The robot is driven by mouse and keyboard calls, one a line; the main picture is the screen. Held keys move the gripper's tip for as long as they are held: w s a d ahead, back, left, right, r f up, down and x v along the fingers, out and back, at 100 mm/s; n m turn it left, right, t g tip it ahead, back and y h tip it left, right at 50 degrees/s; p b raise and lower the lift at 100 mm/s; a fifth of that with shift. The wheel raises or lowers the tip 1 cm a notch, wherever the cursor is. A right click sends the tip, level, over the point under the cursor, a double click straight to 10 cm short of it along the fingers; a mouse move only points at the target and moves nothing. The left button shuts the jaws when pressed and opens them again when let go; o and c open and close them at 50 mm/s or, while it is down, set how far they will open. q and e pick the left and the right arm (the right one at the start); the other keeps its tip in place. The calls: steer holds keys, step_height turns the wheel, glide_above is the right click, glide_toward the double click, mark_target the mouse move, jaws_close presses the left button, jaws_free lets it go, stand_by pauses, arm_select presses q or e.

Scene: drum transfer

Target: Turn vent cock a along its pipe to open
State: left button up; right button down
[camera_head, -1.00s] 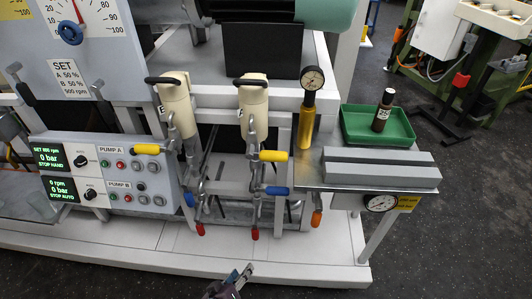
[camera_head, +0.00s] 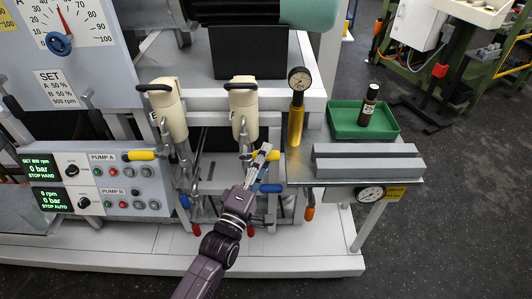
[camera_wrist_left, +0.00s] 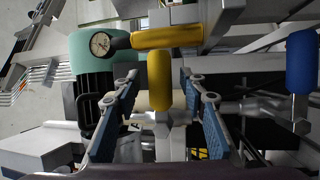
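The yellow cock handle (camera_head: 277,155) under the right-hand pump, which I take to be vent cock a, points to the right, across its upright pipe. My left gripper (camera_head: 263,161) reaches up from below and overlaps it in the head view. In the left wrist view the yellow handle (camera_wrist_left: 159,82) lies between the two blue-padded fingers of my left gripper (camera_wrist_left: 160,100). These fingers are open, with gaps on both sides of the handle. The arm hides part of the pipework in the head view. My right gripper is in neither view.
A blue handle (camera_head: 271,188) sits just below the yellow one; it also shows in the left wrist view (camera_wrist_left: 301,62). A gauge with a yellow grip (camera_head: 296,127) stands close to the right. Another yellow handle (camera_head: 141,155) is at the left pump. A green tray (camera_head: 343,128) stands right.

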arm_select(q)
steer(key=shift+w+d+r, duration=0.1)
steer(key=shift+w+d, duration=0.15)
steer(key=shift+w, duration=0.4)
jaws_close()
